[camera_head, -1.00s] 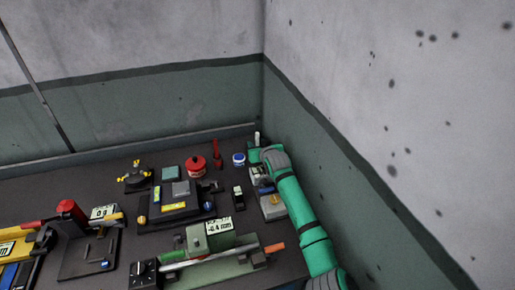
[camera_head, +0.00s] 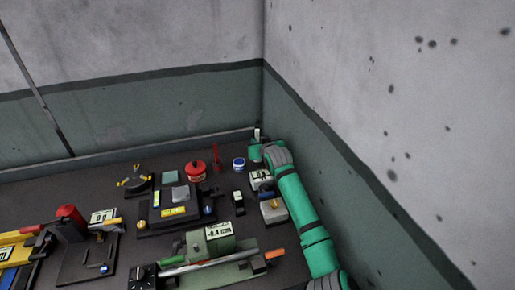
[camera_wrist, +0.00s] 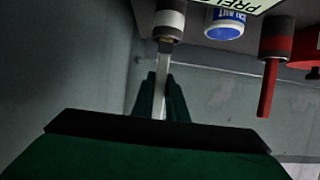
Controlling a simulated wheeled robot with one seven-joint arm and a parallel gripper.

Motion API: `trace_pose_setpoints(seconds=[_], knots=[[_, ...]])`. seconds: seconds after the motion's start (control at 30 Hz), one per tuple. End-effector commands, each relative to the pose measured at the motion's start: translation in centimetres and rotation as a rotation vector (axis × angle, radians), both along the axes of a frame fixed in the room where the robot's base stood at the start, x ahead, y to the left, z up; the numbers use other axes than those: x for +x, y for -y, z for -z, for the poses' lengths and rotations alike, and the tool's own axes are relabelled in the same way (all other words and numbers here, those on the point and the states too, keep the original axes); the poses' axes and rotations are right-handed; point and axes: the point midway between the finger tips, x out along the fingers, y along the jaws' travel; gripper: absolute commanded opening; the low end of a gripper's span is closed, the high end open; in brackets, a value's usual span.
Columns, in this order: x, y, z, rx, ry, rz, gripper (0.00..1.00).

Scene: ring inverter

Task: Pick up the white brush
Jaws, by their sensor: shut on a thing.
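The white brush (camera_wrist: 162,85) is upside down in the wrist view. Its thin pale handle runs between my gripper's green fingers (camera_wrist: 160,95), and its thicker banded end (camera_wrist: 169,20) is at the top of the picture. My gripper is shut on the handle. In the head view, only the white tip of the brush (camera_head: 257,133) shows above my green gripper (camera_head: 257,150), near the corner of the walls. My gripper hides the rest of the brush there, and I cannot tell whether its lower end touches the table.
A red brush (camera_head: 216,157) and a blue-and-white jar (camera_head: 238,164) stand left of my gripper, with a red pot (camera_head: 196,170) farther left. Small devices (camera_head: 273,210) lie close beside my arm. The right wall (camera_head: 330,165) is close to my arm.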

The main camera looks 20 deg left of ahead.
Motion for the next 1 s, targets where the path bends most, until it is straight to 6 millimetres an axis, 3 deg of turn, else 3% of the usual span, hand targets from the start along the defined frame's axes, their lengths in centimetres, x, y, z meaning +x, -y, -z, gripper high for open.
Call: trace_pose_setpoints(seconds=[0.7,1.0], knots=[[0.0,-0.1,-17.2,0.001,0.003,-0.001,0.00],[0.0,0.0,-22.3,0.001,0.001,0.000,0.00]])
